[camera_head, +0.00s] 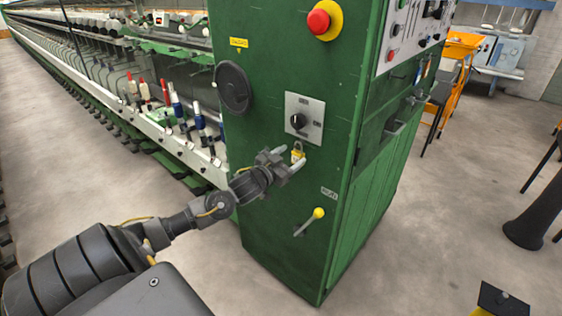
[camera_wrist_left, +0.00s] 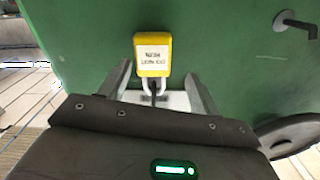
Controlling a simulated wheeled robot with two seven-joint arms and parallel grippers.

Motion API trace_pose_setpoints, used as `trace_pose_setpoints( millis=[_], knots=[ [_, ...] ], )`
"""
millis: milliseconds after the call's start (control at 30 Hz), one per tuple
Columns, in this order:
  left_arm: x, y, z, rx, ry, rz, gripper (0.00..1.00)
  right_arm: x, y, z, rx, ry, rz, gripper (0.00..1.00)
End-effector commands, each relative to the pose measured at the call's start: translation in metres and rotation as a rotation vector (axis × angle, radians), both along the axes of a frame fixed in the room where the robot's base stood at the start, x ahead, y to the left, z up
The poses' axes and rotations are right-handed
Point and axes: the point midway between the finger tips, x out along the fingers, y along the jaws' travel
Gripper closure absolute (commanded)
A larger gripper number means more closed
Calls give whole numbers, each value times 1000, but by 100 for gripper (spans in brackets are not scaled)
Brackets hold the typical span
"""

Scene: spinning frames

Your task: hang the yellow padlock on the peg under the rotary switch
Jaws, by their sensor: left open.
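The yellow padlock (camera_head: 298,153) is on the green cabinet front, just under the rotary switch (camera_head: 299,121). In the left wrist view the padlock's yellow body (camera_wrist_left: 152,58) carries a printed label, and its shackle is around a dark peg (camera_wrist_left: 155,88). That view is upside down, so the padlock hangs body down. My left gripper (camera_head: 289,160) is open at the padlock. In the wrist view its fingers stand apart on both sides of the shackle, with gaps, not closed on it. The peg is hard to make out in the head view.
A black round disc (camera_head: 233,87) is left of the switch, and a yellow-knobbed lever (camera_head: 317,214) is below. A red emergency button (camera_head: 319,20) is above. The spinning frame (camera_head: 130,105) runs back on the left. Floor right of the cabinet is partly clear.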

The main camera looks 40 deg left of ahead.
Motion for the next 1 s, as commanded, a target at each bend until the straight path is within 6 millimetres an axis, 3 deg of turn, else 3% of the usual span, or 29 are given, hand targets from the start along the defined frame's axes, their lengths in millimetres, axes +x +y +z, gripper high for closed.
trace_pose_setpoints(
  millis=[300,500,700,1000],
  knots=[
    [-58,-2,-3,2,3,-1,37,0,0,-15,0,0,0,100],
    [-86,-2,-2,0,1,-1,37,0,2,-20,2,-1,-1,100],
    [-98,-2,0,0,0,-1,37,0,4,-22,4,0,-2,100],
    [-99,-2,1,0,-1,0,37,0,3,-21,4,0,-2,100]
  ],
)
